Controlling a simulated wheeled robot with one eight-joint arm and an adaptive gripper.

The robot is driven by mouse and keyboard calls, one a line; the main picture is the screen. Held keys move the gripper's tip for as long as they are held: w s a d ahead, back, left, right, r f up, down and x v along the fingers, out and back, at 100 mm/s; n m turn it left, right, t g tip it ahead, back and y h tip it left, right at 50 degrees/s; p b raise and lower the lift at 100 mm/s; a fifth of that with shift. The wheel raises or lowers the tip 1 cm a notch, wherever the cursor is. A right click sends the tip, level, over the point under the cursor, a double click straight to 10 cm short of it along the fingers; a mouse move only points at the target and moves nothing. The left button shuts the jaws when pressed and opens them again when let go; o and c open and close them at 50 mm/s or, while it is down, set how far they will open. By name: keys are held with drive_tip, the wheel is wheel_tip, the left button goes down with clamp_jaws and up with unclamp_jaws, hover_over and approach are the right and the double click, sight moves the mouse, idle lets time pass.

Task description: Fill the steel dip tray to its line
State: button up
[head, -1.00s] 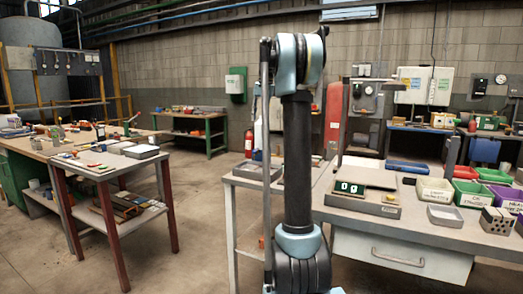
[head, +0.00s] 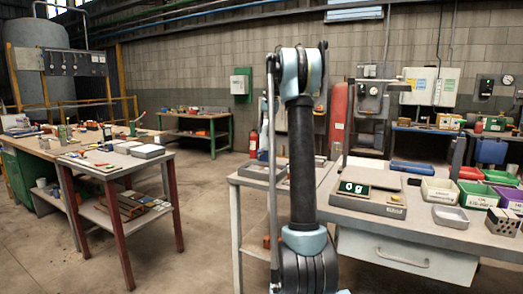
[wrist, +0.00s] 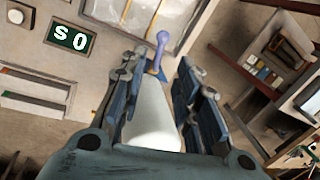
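In the wrist view my gripper (wrist: 160,98) has its two fingers on either side of a white tapered bottle (wrist: 155,125) with a blue-purple nozzle (wrist: 158,52); it looks shut on it. The nozzle points away from the camera, towards the edge of a shallow metal tray (wrist: 128,12) beside the scale; I take this for the steel dip tray. In the head view this tray (head: 258,170) is on the bench left of the scale, partly behind my arm. The gripper and bottle are hidden there. I cannot make out a fill line or any liquid level.
A scale (head: 372,203) with a green display, also in the wrist view (wrist: 72,38), stands near the bench front. A small grey tray (head: 450,217), bins (head: 440,190) and a hollow brick (head: 503,221) are to its right. A red-legged table (head: 115,170) stands left across open floor.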

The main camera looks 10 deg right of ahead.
drive_tip(key=f, duration=0.3)
drive_tip(key=a+f, duration=0.1)
drive_tip(key=f, duration=0.2)
drive_tip(key=a+f, duration=0.1)
drive_tip(key=f, duration=0.2)
drive_tip(key=shift+w+f, duration=0.2)
drive_tip(key=shift+w, duration=0.15)
clamp_jaws()
